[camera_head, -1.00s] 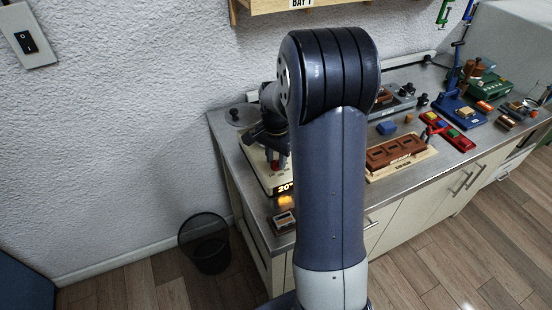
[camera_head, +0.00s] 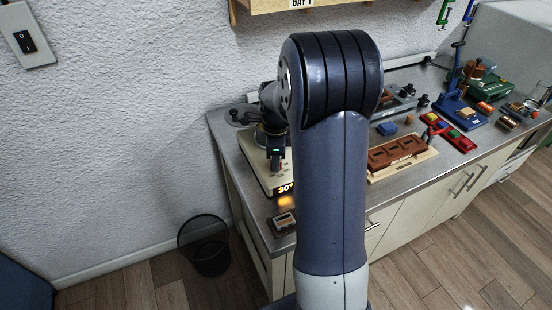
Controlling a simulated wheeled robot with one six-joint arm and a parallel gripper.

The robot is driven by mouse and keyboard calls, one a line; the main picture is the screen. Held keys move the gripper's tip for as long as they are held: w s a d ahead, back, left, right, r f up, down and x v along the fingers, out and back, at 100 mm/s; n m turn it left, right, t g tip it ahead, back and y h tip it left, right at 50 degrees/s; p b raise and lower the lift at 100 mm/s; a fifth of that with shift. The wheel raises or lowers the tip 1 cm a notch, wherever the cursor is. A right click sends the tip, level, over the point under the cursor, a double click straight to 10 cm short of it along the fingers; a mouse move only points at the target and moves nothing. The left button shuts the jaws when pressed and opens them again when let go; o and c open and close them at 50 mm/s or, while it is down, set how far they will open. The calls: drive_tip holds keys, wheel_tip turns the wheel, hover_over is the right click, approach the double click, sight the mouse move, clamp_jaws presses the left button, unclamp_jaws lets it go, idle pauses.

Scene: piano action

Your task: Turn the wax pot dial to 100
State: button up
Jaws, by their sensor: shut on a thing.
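The wax pot (camera_head: 256,163) is a cream-coloured unit at the left end of the bench, partly hidden behind my arm. Its front display (camera_head: 285,189) reads about 30°, with an orange glow below it. My gripper (camera_head: 277,165) points down over the top of the unit and is shut on the small dial there. The dial is mostly covered by the fingers, so its marks cannot be read.
A small dark box (camera_head: 283,222) lies at the bench's front edge. A brown mould block (camera_head: 397,152), a blue block (camera_head: 387,128) and a red tool (camera_head: 447,132) stand to the right. A wire bin (camera_head: 206,245) is on the floor.

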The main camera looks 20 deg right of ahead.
drive_tip(key=m, duration=0.3)
drive_tip(key=shift+m, duration=0.4)
idle(0.4)
drive_tip(key=o, duration=1)
drive_tip(key=shift+c, duration=0.2)
wheel_tip(320, 180, up, 11)
drive_tip(key=shift+b, duration=0.4)
drive_tip(key=shift+f, duration=0.1)
